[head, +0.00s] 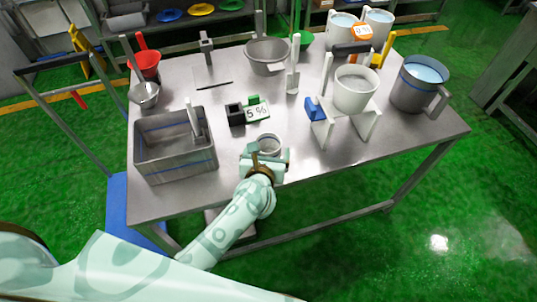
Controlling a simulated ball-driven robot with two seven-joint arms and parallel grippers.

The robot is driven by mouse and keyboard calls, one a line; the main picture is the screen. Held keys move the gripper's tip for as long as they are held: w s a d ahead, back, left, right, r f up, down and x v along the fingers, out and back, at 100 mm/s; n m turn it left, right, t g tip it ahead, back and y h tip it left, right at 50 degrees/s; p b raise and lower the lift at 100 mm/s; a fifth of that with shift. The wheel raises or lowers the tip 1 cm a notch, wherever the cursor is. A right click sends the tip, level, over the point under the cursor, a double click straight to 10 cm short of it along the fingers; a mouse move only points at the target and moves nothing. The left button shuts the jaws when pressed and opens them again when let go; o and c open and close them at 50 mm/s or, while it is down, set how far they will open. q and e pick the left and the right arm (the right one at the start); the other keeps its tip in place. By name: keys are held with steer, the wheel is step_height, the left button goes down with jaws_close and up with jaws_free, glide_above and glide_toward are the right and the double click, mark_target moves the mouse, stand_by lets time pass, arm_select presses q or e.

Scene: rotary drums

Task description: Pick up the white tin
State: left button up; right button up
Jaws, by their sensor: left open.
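A small round tin (270,142), pale grey-white with a light rim, stands near the front edge of the steel table (300,165). My left gripper (265,158) is open at the tin's near side. The gripper hides the tin's lower near part, and I cannot tell whether the fingers touch it. My right gripper is not in view.
A black-and-green block with a "5 %" card (257,113) stands just behind the tin. A grey bin (175,165) is to the left.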

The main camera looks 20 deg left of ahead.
mark_target(270, 138)
arm_select(q)
steer(key=b+x, duration=0.1)
steer(key=x, duration=0.4)
steer(key=shift+a+f, duration=0.15)
steer(key=shift+a, duration=0.05)
steer(key=c, duration=1.1)
